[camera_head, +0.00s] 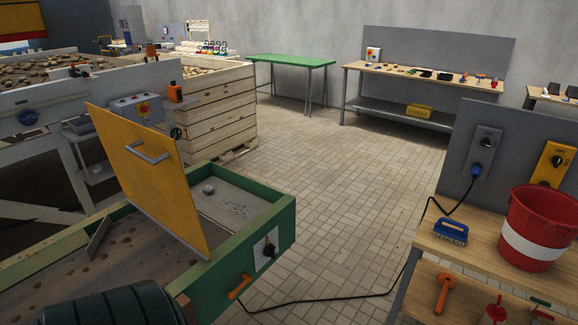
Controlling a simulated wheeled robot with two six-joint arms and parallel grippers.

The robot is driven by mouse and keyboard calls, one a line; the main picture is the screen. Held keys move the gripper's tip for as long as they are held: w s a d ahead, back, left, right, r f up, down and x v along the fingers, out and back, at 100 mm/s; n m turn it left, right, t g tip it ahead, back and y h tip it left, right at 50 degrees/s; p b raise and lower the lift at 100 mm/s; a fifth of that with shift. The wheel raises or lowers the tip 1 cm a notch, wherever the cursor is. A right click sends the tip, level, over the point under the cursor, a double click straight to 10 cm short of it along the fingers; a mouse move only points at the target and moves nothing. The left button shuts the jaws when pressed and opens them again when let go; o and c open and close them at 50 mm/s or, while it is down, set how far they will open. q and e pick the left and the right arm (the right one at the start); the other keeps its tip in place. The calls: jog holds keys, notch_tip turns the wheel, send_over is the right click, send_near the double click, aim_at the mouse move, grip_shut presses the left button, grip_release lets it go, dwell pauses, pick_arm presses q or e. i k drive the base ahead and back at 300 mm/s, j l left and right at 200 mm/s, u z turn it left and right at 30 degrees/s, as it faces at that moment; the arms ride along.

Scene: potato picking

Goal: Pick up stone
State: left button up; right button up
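A small grey stone (208,189) lies on the grey bed of a green-framed machine (283,215), near its far end. Small dark specks lie on the bed in front of it. A yellow panel with a metal handle (150,180) stands tilted across the machine just left of the stone. Neither of my grippers shows in the head view, so I cannot see where they are relative to the stone.
A dark ribbed cylinder (110,306) fills the bottom left. At right, a wooden table (425,245) holds a red bucket (537,220) and a blue brush (450,233). A black cable (330,299) crosses the floor. A wooden crate (222,115) stands behind; mid-floor is clear.

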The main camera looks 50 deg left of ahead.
aim_at(208, 189)
jog(key=u, duration=2.15)
jog(key=i+l, duration=0.15)
jog(key=l, duration=0.25)
jog(key=i+l, duration=0.1)
jog(key=l, duration=0.3)
jog(key=i+l, duration=0.15)
jog(key=l, duration=0.25)
